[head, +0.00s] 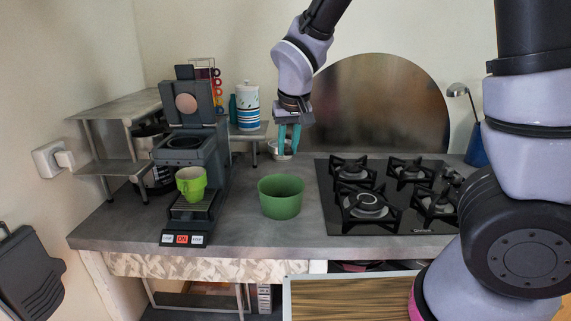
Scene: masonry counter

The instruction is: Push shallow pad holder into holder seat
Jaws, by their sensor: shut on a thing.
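The coffee machine (217,151) stands on the left of the counter with its lid (188,103) raised. Its round holder seat (184,142) is uncovered at the top. My gripper (288,145) is to the right of the machine, above the counter, with its teal fingers pointing down. It is shut on a small light-grey round thing, which looks like the shallow pad holder (279,152). The fingers hide part of it, and its exact tilt is too small to tell. It is clearly apart from the seat.
A green cup (191,184) stands on the machine's drip tray. A green bowl (281,197) is on the counter below my gripper. A gas hob (385,200) is at the right. A metal shelf (117,105) and a striped canister (248,107) stand near the machine.

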